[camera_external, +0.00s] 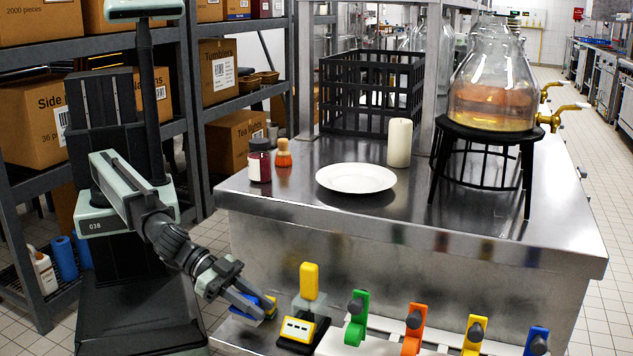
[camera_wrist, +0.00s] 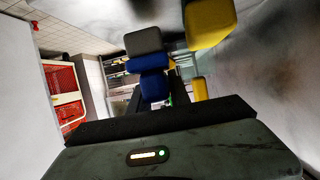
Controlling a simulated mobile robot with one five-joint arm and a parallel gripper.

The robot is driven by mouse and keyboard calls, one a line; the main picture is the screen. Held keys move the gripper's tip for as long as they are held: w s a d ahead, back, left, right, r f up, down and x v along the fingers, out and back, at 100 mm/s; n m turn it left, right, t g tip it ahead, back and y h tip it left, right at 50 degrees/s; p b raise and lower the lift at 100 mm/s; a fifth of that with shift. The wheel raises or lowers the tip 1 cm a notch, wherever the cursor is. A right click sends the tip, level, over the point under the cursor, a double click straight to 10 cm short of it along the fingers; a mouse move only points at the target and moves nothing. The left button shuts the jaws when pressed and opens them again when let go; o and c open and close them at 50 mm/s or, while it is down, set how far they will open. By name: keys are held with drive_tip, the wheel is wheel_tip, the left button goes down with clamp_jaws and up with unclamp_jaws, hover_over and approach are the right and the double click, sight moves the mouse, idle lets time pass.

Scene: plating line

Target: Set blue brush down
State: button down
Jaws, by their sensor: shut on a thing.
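My gripper (camera_external: 258,307) is low at the front left of the steel table, shut on the blue brush (camera_external: 267,302). In the wrist view the blue brush (camera_wrist: 150,84) shows a blue body with a grey block at its top, ahead of my gripper (camera_wrist: 150,103). Whether the brush touches anything below is not clear. Yellow pieces (camera_wrist: 210,22) also show close by on the right in the wrist view.
Green (camera_external: 357,318), orange (camera_external: 413,329), yellow (camera_external: 474,335) and blue (camera_external: 537,341) clips line the front ledge to the right. On the tabletop are a white plate (camera_external: 356,178), candle (camera_external: 399,143), jar (camera_external: 259,160), small orange-capped bottle (camera_external: 284,153) and a glass vessel on a black stand (camera_external: 482,143).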

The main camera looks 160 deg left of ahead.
wheel_tip(320, 180, up, 8)
drive_tip(key=p, duration=0.6)
drive_tip(key=shift+f, duration=0.2)
